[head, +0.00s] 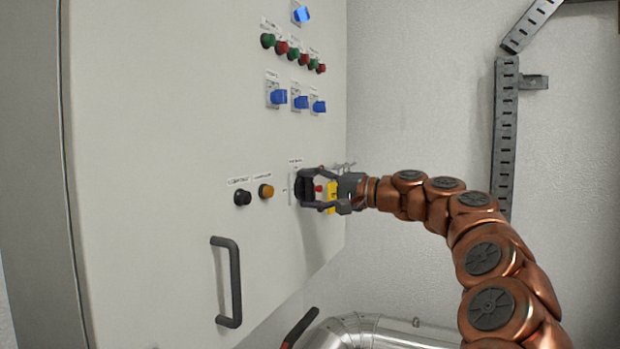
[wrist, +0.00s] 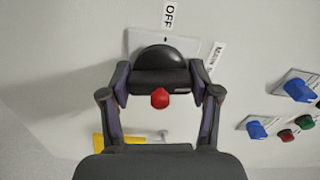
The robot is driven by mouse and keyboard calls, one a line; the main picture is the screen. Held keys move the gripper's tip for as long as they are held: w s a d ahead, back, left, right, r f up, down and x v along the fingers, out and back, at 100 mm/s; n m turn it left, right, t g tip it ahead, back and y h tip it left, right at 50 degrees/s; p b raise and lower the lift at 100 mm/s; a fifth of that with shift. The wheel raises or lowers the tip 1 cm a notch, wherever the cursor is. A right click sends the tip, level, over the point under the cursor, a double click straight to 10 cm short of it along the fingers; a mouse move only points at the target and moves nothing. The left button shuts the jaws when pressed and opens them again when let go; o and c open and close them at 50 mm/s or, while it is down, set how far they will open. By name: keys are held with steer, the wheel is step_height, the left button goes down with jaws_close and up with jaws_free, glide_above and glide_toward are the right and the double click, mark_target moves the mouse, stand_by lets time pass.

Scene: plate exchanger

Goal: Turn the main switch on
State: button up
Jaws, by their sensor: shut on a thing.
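The main switch (wrist: 160,62) is a black rotary knob with a red part (wrist: 160,98) at its front, on a pale plate on the cabinet door. In the wrist view an "OFF" label (wrist: 169,15) stands beside the plate and a partly hidden "Main" label (wrist: 216,57) is to its right. My gripper (wrist: 160,82) has one finger on each side of the knob and is shut on it. In the head view the gripper (head: 312,187) reaches the switch from the right and hides part of it. A yellow piece (head: 332,195) shows at the gripper.
The cabinet door (head: 150,120) carries blue selector knobs (head: 300,102), red and green buttons (head: 293,54), a black button (head: 242,197) and an amber one (head: 266,191). A dark handle (head: 235,282) sticks out below. Silver piping (head: 370,330) runs at the bottom.

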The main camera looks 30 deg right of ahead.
steer(key=shift+m+p, duration=0.65)
steer(key=shift+m, duration=0.45)
steer(key=o, duration=1.2)
steer(key=shift+c, duration=0.2)
steer(key=shift+s+d, duration=0.1)
steer(key=v, duration=1.1)
steer(key=shift+s+d, duration=0.25)
steer(key=shift+s, duration=0.1)
